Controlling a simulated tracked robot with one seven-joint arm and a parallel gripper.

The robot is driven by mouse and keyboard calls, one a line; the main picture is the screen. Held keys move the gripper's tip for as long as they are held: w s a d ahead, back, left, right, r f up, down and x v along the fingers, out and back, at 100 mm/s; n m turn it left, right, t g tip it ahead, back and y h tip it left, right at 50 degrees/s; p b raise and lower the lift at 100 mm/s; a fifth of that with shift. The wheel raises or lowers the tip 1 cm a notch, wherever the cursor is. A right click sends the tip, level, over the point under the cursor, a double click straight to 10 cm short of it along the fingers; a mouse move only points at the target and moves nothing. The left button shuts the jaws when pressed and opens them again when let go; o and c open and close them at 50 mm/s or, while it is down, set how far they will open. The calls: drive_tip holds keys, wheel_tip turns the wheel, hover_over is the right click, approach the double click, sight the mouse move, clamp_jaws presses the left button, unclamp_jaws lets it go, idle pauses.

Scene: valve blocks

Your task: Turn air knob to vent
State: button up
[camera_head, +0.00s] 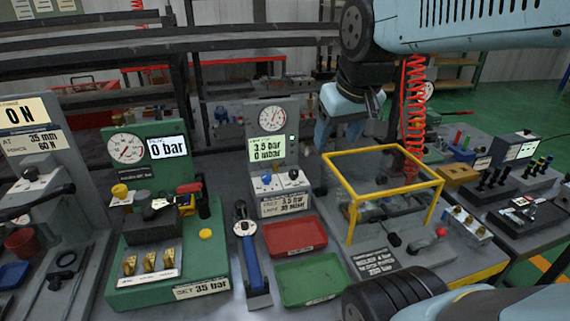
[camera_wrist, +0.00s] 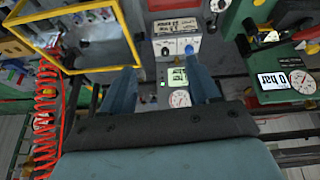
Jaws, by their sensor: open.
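A grey test unit (camera_head: 274,140) stands mid-bench, with a round gauge (camera_head: 272,117) and a display (camera_head: 270,149) reading 3.5 bar and 0 mbar. On its lower front sit a blue knob (camera_head: 267,179) and a smaller dark knob (camera_head: 293,174). The wrist view shows the unit upside down, with the blue knob (camera_wrist: 189,49) and the other knob (camera_wrist: 166,50) beyond my fingers. I cannot read which is the air knob or its position. My gripper (camera_head: 340,133) is open and empty, to the right of the unit and above the bench; it also shows in the wrist view (camera_wrist: 157,72).
A yellow frame guard (camera_head: 372,149) stands right of the unit, near my gripper. A red coiled hose (camera_head: 414,110) hangs behind it. A green press station (camera_head: 127,178) stands left. A red tray (camera_head: 294,238) and a green tray (camera_head: 308,281) lie in front.

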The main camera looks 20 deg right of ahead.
drive_tip(key=w+f+n+g, duration=0.2)
drive_tip(key=w+n+g, duration=0.15)
drive_tip(key=w, duration=0.95)
drive_tip(key=n+g, duration=0.2)
drive_tip(key=n, duration=0.2)
hover_over(293, 171)
wheel_tip(293, 171, down, 9)
drive_tip(key=shift+m+t, duration=0.25)
wheel_tip(293, 171, down, 13)
drive_tip(key=shift+w+f, duration=0.1)
drive_tip(key=c, duration=1)
